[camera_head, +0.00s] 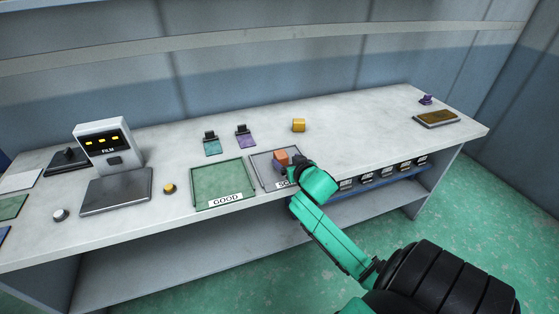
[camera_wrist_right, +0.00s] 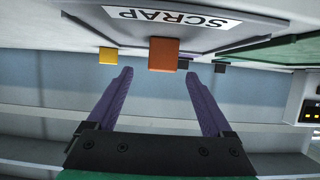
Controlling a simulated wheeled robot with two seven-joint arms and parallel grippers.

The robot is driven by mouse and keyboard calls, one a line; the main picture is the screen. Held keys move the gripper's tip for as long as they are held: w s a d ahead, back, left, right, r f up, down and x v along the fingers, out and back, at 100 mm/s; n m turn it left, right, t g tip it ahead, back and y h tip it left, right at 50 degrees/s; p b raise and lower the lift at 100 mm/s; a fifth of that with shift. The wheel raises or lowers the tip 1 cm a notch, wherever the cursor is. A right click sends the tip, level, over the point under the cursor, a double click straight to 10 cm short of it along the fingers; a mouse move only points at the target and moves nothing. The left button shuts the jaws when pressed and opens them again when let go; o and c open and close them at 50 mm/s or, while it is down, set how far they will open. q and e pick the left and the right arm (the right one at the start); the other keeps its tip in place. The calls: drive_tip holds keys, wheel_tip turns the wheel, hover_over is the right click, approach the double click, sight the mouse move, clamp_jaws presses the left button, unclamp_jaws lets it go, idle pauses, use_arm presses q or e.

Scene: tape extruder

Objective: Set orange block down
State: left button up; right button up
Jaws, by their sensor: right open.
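The orange block (camera_head: 280,157) sits in the grey tray labelled SCRAP (camera_head: 262,165) on the bench. In the right wrist view the orange block (camera_wrist_right: 163,53) appears upside down in the tray, centred just beyond my fingertips. My right gripper (camera_head: 291,166) is at the tray's right side, close to the block. Its two purple fingers (camera_wrist_right: 158,74) are apart, with nothing held between them. The gripper partly hides the SCRAP label in the head view. My left gripper is not in view.
A green tray labelled GOOD (camera_head: 220,182) adjoins the SCRAP tray on the left. A yellow block (camera_head: 299,125) stands behind. Teal (camera_head: 211,146) and purple (camera_head: 244,140) clipped pads lie at the back. The FILM machine (camera_head: 105,145) is at left. The bench at right is mostly clear.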

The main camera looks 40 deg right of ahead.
sight(282, 157)
drive_tip(key=shift+w+d+f, duration=0.2)
drive_tip(key=shift+w+d, duration=0.15)
drive_tip(key=shift+w, duration=0.05)
drive_tip(key=shift+w+d, duration=0.15)
drive_tip(key=shift+w, duration=0.75)
drive_tip(key=x, duration=0.3)
drive_tip(key=shift+a+f, duration=0.1)
drive_tip(key=shift+a, duration=0.1)
drive_tip(key=shift+w+d+f, duration=0.1)
drive_tip(key=shift+w+f, duration=0.1)
drive_tip(key=shift+s+r, duration=0.1)
drive_tip(key=shift+c, duration=0.3)
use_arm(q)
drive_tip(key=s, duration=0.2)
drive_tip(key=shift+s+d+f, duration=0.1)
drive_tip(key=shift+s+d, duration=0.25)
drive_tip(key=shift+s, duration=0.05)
use_arm(e)
clamp_jaws()
